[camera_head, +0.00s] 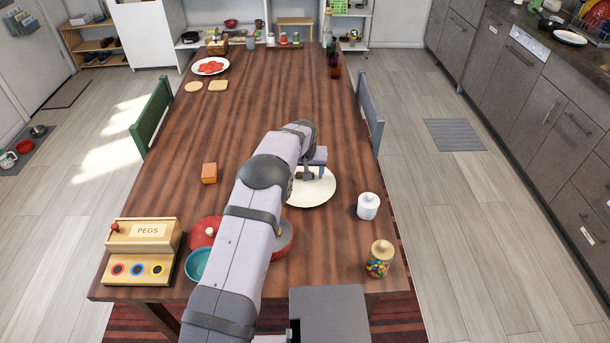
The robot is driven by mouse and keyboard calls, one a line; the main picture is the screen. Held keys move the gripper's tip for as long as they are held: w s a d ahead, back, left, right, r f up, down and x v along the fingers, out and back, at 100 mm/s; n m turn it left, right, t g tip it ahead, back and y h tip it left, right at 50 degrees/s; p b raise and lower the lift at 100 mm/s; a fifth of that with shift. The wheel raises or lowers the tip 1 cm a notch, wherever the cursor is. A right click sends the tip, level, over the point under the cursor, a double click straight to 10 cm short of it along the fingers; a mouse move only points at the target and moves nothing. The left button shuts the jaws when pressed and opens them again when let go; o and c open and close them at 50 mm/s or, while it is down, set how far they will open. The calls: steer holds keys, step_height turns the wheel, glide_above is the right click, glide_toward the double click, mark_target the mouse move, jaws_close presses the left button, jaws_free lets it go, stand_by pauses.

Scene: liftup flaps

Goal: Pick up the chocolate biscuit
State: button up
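A white plate (318,192) lies on the wooden table near the middle, partly hidden by my arm. My gripper (309,175) is over the far side of this plate, seen from behind and above. A small dark brown patch shows at the gripper's fingertips; it may be the chocolate biscuit or part of the fingers, and I cannot tell which. No other chocolate biscuit shows clearly. The fingers are too small and too much covered by the arm to tell whether they are open or shut.
A white lidded jar (368,207) and a candy jar (380,262) stand right of the plate. An orange block (209,173), red lid (203,235), teal bowl (198,266) and PEGS box (142,252) are at left. The table's middle beyond the gripper is clear.

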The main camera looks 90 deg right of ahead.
steer(key=c, duration=1.1)
step_height(320, 180, up, 10)
steer(key=b, duration=0.2)
steer(key=w+a, duration=0.5)
steer(key=a, duration=0.8)
steer(key=w+a, duration=0.6)
steer(key=a, duration=0.7)
steer(key=shift+a+f, duration=0.2)
steer(key=shift+f, duration=0.1)
